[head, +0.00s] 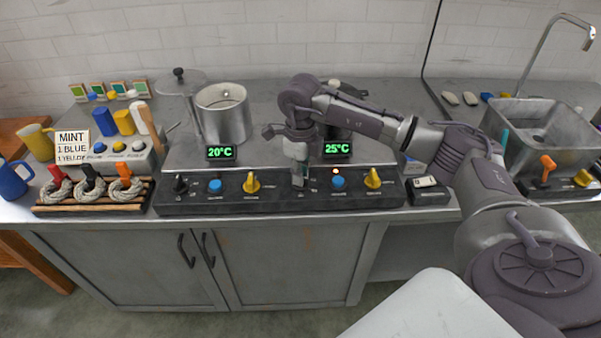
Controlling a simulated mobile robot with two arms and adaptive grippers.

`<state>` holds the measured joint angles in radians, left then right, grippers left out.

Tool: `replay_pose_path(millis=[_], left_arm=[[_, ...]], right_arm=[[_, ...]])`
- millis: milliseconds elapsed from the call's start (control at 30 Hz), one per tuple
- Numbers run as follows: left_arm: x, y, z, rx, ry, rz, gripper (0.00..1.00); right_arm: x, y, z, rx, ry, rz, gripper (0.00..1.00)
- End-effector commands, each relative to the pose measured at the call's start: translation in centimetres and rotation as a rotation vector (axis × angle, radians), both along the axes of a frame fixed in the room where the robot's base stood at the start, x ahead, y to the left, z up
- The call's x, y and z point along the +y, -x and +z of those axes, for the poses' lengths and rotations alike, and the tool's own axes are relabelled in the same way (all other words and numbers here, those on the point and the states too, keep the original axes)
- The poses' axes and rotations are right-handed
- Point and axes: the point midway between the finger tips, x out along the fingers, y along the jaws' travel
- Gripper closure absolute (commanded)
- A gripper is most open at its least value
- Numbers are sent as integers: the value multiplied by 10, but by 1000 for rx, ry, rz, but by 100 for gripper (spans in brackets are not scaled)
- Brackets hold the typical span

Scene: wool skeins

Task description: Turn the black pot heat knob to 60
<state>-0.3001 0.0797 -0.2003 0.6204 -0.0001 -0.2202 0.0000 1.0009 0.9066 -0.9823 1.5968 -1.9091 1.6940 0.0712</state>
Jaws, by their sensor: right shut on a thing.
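The front control panel (275,204) carries two sets of knobs. My right gripper (298,178) points down at the panel, shut on the heat knob at the left of the right-hand set. The fingers mostly hide that knob, so its pointer cannot be read. The black pot (343,131) stands behind my right arm, which covers most of it. Its green display (337,149) reads 25°C, and a small orange-red lamp (336,171) glows on the panel. My left gripper is not in view.
A steel pot (222,120) stands left with a display (221,153) reading 20°C. The left set has a black knob (181,185). Blue (338,184) and yellow (372,178) knobs sit right of my gripper. Rope skeins (92,190) lie far left; a sink (540,130) is right.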

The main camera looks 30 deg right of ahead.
Motion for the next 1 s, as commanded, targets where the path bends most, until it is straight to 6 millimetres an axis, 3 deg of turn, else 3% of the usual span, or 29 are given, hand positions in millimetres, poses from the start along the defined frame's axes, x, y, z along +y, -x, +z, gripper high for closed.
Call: replay_pose_path(millis=[100, 133, 300, 667, 767, 1000], left_arm=[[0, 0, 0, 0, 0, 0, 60], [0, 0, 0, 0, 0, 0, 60], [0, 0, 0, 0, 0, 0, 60], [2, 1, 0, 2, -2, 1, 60], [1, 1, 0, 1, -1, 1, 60], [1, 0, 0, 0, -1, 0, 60]], right_arm=[[-1, -1, 1, -3, 2, -1, 100], [-1, -1, 1, -3, 2, -1, 84], [-1, -1, 1, -3, 1, 0, 60], [0, -1, 7, -2, 0, 1, 60], [0, -1, 20, -4, 0, 1, 60], [0, -1, 72, -5, -1, 1, 60]])
